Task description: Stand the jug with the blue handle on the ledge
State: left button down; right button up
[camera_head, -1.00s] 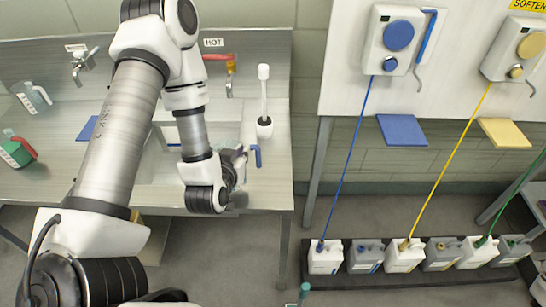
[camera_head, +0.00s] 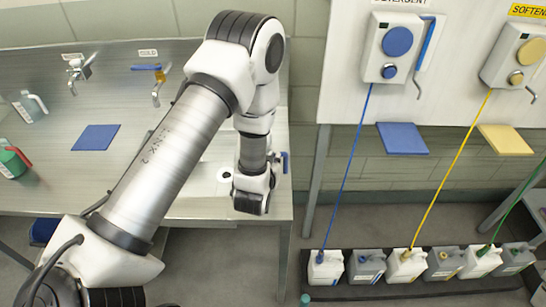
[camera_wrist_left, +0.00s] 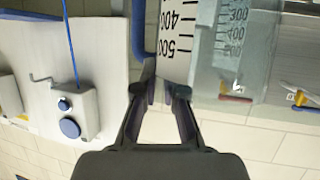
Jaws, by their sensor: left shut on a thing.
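The jug with the blue handle is mostly hidden behind my left arm in the head view; only its blue handle (camera_head: 285,161) shows, at the bench's right end. In the left wrist view, the jug (camera_wrist_left: 225,50) is clear-walled with black measuring marks and fills the upper middle, its blue handle (camera_wrist_left: 137,30) to the left. My left gripper (camera_wrist_left: 160,92) is shut on the jug; exactly which part lies between its fingers is unclear. A blue ledge (camera_head: 402,139) sticks out below the blue-buttoned dispenser, apart from the jug. My right gripper is not in view.
A yellow ledge (camera_head: 505,140) sits to the right of the blue one. Hoses run down to several canisters (camera_head: 405,266) on the floor. The metal bench (camera_head: 60,190) holds a blue mat (camera_head: 96,138) and two more jugs at the left. Wall taps stand behind it.

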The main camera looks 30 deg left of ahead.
pick_arm(q)
jog(key=shift+d, duration=0.1)
jog(key=c, duration=1.3)
grip_release()
jog(key=shift+o, duration=0.2)
jog(key=shift+f, duration=0.1)
jog(key=r+p+v, duration=0.1)
jog(key=p+v, duration=0.4)
jog(key=v, duration=0.7)
jog(key=s+d+f+m+g+h, duration=0.1)
jog(key=s+f+g+h, duration=0.1)
jog(key=s+f+g, duration=0.4)
jog(key=s+d+f+m+g+h, duration=0.2)
jog(key=s+f+g, duration=0.5)
jog(key=s+f, duration=0.4)
jog(key=s, duration=0.3)
jog(key=shift+d+f+m, duration=0.3)
jog(key=shift+d, duration=0.05)
